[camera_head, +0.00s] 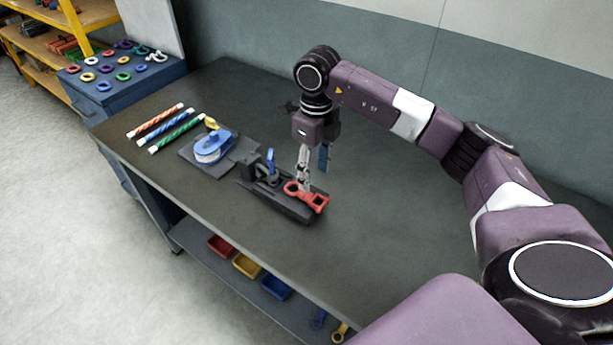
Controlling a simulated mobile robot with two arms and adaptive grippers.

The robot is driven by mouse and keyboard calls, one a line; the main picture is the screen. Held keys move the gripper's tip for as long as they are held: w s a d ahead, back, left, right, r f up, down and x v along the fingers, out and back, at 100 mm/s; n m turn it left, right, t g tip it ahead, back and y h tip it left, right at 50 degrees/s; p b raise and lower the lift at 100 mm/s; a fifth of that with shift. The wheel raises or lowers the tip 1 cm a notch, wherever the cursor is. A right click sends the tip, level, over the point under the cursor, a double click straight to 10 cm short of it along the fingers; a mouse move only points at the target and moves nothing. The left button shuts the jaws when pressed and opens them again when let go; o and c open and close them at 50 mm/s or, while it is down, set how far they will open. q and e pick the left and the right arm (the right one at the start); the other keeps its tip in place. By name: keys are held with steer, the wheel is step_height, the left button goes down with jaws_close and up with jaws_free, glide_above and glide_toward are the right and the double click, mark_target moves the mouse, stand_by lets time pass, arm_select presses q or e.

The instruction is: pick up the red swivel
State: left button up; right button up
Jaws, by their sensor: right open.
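The red swivel (315,201) lies on the near end of a black fixture (292,212) on the dark workbench. It has a ring at its left end and a broader part at its right end. My right gripper (306,180) points down from above, with its fingers right at the swivel. Its jaws are open. The fingers hide part of the swivel's middle, and I cannot tell whether they touch it. My left gripper is out of view.
A blue-and-white reel (211,147) on a dark plate and several striped rods (177,132) lie to the left. A blue upright lever (271,161) stands on the fixture close by. A blue cabinet (128,93) holds several coloured rings. The bench's right part is clear.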

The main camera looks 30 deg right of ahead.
mark_target(312, 195)
steer(key=shift+s+d+f+p, duration=0.1)
steer(key=shift+s+f+p, duration=0.05)
steer(key=shift+f+p, duration=0.2)
steer(key=shift+s+a+f+p, duration=0.4)
steer(key=shift+s+a+f, duration=0.05)
steer(key=shift+s+a, duration=0.2)
step_height(312, 195, down, 2)
steer(key=shift+f+p, duration=0.25)
steer(key=shift+p, duration=0.65)
steer(key=shift+w+d+f, duration=0.1)
steer(key=shift+w+f, duration=0.05)
steer(key=shift+f, duration=0.45)
steer(key=shift+w+f, duration=0.1)
steer(key=shift+f, duration=0.55)
steer(key=c, duration=1)
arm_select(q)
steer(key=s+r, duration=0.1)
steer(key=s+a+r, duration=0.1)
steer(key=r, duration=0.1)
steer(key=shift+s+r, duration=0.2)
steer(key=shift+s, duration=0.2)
arm_select(e)
jaws_close()
